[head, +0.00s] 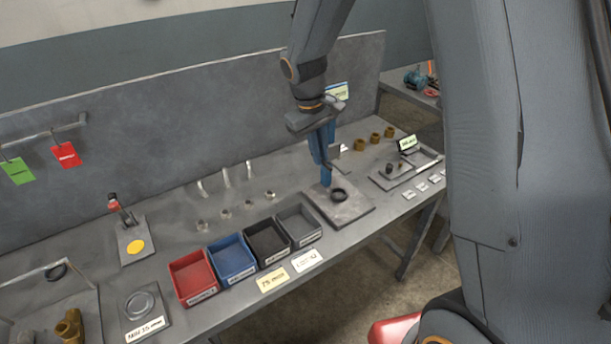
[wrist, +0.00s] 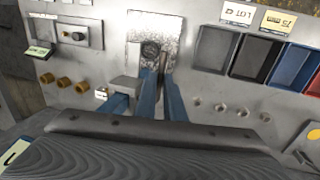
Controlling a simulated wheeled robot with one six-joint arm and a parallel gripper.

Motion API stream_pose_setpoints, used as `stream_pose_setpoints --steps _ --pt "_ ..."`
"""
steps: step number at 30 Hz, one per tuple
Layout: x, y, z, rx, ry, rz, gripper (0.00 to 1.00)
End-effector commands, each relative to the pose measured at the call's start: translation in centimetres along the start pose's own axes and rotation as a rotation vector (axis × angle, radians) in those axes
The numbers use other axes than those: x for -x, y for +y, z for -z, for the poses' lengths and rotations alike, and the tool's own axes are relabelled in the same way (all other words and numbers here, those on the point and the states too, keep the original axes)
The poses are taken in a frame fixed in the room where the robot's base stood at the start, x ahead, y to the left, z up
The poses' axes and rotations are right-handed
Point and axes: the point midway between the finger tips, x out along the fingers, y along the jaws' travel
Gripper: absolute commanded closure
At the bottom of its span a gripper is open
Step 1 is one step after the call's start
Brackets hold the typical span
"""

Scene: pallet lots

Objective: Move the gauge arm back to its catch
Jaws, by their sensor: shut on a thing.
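My gripper (head: 325,178) reaches down to a grey plate (head: 352,210) on the bench, its blue fingers close together. In the wrist view my gripper (wrist: 161,80) is shut on a thin, dark bar, which I take for the gauge arm (wrist: 163,60). The bar stands beside a dark round part (wrist: 150,49) on the plate; the head view shows this part as a black ring (head: 338,195). A small grey block (wrist: 124,84) is left of the fingers in the wrist view and may be the catch. The fingers hide the bar's lower end.
Red (head: 194,277), blue (head: 232,258), black (head: 268,241) and grey (head: 299,226) bins stand left of the plate. Several brass pieces (head: 375,138) and a small fixture (head: 396,172) lie to the right. A back panel (head: 190,130) rises behind the bench.

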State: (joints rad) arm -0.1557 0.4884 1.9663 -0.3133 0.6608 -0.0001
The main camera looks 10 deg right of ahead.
Motion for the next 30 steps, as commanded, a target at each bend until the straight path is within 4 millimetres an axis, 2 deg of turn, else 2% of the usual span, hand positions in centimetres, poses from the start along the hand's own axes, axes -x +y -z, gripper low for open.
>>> stream_pose_setpoints --steps 1,3,9,15,24,25,28,30 --pt "1.4 0.6 0.1 -0.007 0.001 0.0 1.0" --pt "2.6 1.1 0.2 -0.011 0.001 0.001 1.0" --pt "5.1 1.7 0.2 -0.011 -0.001 0.0 1.0" --pt "6.0 1.8 0.2 -0.009 -0.003 0.0 1.0" --pt "6.2 1.8 0.3 -0.007 0.001 -0.002 1.0" --pt "6.2 1.7 0.4 -0.007 0.001 -0.002 0.89" --pt "6.2 1.7 0.3 -0.007 0.001 -0.002 0.72" --pt "6.1 1.7 0.3 -0.007 0.0 -0.001 0.72"
